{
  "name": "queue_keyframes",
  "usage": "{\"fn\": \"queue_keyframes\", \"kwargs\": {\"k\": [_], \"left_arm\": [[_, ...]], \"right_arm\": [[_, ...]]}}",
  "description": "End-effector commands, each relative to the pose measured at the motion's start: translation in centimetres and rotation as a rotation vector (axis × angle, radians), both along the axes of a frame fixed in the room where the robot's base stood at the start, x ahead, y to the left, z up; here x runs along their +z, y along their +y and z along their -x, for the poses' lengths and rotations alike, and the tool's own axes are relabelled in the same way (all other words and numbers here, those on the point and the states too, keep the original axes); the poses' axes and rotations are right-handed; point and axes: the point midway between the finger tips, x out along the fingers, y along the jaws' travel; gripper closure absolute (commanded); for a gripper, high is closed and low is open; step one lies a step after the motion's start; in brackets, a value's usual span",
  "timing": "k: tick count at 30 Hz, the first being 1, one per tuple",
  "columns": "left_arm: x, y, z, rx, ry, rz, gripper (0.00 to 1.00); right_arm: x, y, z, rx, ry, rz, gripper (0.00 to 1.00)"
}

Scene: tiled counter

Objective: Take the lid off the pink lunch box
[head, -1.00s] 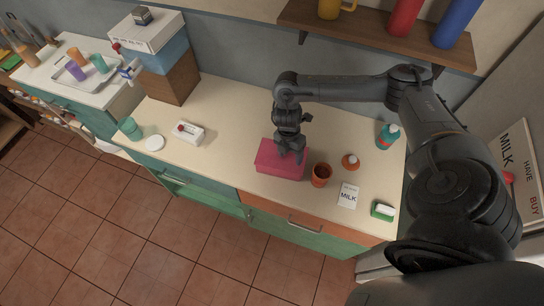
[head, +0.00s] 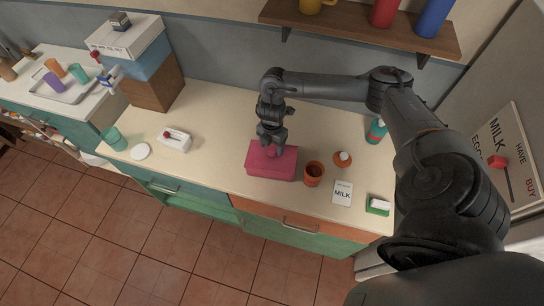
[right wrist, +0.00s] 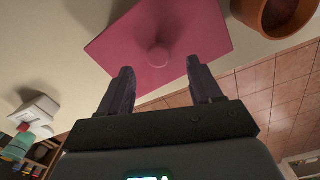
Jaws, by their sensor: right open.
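The pink lunch box (head: 271,163) stands on the counter with its lid on. In the right wrist view, the flat pink lid (right wrist: 190,28) shows a round knob (right wrist: 158,56) in its middle. My right gripper (head: 271,148) is directly over the lid. In the right wrist view, the right gripper's two fingers (right wrist: 160,82) are apart, one on each side of the knob's line, and nothing is held between them. I cannot tell how far the fingertips are above the lid. My left gripper does not show.
A brown pot (head: 313,174) stands close to the right of the box, with an orange bottle (head: 342,160) beyond it. The counter left of the box is clear up to a white device (head: 174,141).

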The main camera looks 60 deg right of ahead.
Motion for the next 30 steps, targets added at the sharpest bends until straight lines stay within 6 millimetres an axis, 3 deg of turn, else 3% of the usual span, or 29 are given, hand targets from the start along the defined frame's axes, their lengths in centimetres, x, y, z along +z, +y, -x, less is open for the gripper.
{"fn": "queue_keyframes", "kwargs": {"k": [8,17,30], "left_arm": [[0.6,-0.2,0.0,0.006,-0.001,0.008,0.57],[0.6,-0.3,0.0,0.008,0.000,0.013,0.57],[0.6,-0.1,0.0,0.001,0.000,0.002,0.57]], "right_arm": [[-3.3,-0.3,-0.1,0.001,0.003,-0.001,0.36],[-3.7,-0.3,-0.1,0.001,0.002,0.000,0.36],[-3.7,-0.3,-0.1,0.001,0.001,0.000,1.00]]}}
